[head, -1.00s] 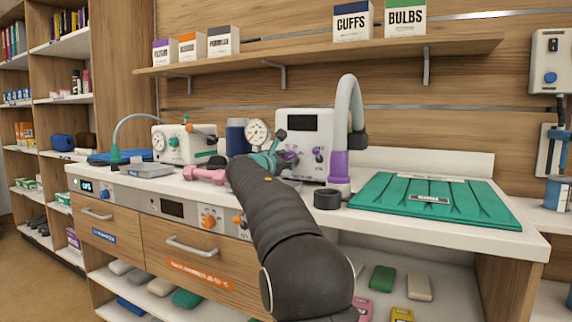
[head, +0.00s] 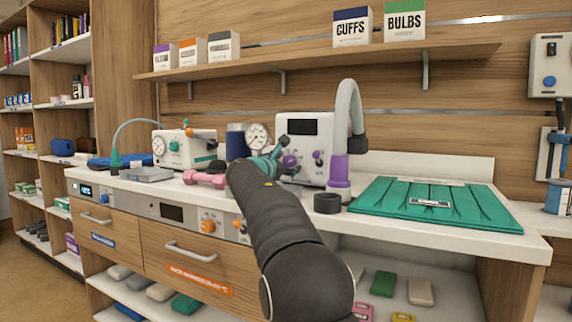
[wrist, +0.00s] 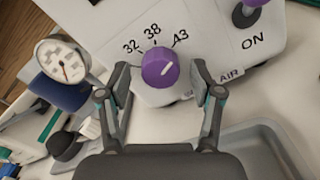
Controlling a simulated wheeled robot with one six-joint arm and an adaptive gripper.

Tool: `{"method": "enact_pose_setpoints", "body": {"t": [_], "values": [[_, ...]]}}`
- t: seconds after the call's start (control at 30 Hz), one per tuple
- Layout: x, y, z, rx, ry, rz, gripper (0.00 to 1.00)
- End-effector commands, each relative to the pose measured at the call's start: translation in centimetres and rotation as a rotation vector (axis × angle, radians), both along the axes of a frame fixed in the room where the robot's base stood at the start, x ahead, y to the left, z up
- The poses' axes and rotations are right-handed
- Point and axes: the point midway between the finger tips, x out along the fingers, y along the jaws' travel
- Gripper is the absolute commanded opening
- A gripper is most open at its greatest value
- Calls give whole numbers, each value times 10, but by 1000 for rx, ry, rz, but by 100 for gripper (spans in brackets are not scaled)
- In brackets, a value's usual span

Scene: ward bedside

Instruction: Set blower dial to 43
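The blower (head: 303,131) is a white box with a dark screen, standing on the counter. Its purple dial (wrist: 158,68) has a white pointer line slanting to the upper right, roughly toward the 43 mark (wrist: 181,38). The marks 32 and 38 lie to the left and above. My gripper (wrist: 160,76) is open, with one finger on each side of the dial and visible gaps between. In the head view the dial (head: 290,160) shows just beyond my gripper's fingers.
A round gauge (wrist: 61,65) and blue cylinder are at left. A grey tray (wrist: 262,146) lies below right. The grey hose (head: 349,105) and green mat (head: 385,202) are right of the blower.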

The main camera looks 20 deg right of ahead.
Motion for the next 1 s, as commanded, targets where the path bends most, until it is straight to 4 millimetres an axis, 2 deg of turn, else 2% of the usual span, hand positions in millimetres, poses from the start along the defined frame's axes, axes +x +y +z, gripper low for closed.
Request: {"method": "enact_pose_setpoints", "body": {"t": [0.27,0.37,0.8,1.0], "values": [[-3,5,0,0,1,1,65],[-11,15,1,0,1,1,65],[-61,79,0,0,0,2,65],[-72,92,0,-1,1,0,65]]}}
